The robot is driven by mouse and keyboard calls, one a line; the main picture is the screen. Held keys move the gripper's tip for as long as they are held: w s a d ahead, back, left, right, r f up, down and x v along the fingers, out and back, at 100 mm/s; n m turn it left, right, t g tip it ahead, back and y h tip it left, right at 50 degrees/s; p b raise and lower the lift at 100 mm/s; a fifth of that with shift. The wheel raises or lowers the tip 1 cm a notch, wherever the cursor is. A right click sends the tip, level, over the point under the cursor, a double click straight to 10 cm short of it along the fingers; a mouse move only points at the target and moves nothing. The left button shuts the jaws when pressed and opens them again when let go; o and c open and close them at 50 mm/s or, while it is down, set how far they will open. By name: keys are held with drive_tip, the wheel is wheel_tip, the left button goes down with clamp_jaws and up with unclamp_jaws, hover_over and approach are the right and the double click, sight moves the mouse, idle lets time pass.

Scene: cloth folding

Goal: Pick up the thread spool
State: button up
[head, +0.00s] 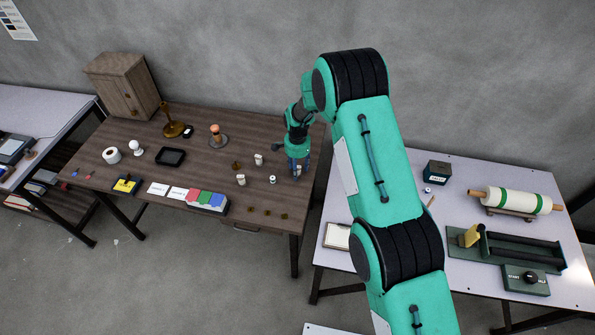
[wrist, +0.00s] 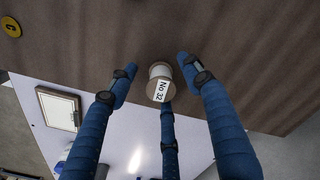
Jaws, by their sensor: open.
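In the wrist view a thread spool (wrist: 160,72) of pale thread, with a label reading "No 32" on its end, sits on the brown table. My gripper (wrist: 158,80) has its blue fingers spread around the spool, one on each side and a third below it in the picture. The lower finger's tip overlaps the spool's edge in view; I cannot tell if it touches. In the head view my gripper (head: 297,166) is low over the right end of the brown table (head: 270,232). A small white item (head: 272,179) stands just left of it; I cannot tell if it is the same spool.
Two small white items (head: 241,180) (head: 258,159) stand farther left. A pale table (head: 400,278) lies to the right, across a gap.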

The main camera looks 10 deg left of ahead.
sight(298, 168)
drive_tip(key=c, duration=1.1)
drive_tip(key=shift+r, duration=0.15)
drive_tip(key=shift+r, duration=1)
drive_tip(key=shift+s+d+r, duration=0.15)
drive_tip(key=shift+s+r, duration=0.15)
drive_tip(key=shift+r, duration=0.4)
drive_tip(key=s+d, duration=0.2)
drive_tip(key=s, duration=0.2)
drive_tip(key=s+d+r, duration=0.1)
drive_tip(key=s+d, duration=0.1)
drive_tip(key=s, duration=0.3)
drive_tip(key=s+d, duration=0.3)
drive_tip(key=s, duration=0.1)
drive_tip(key=shift+s+r, duration=0.2)
drive_tip(key=shift+s, duration=0.1)
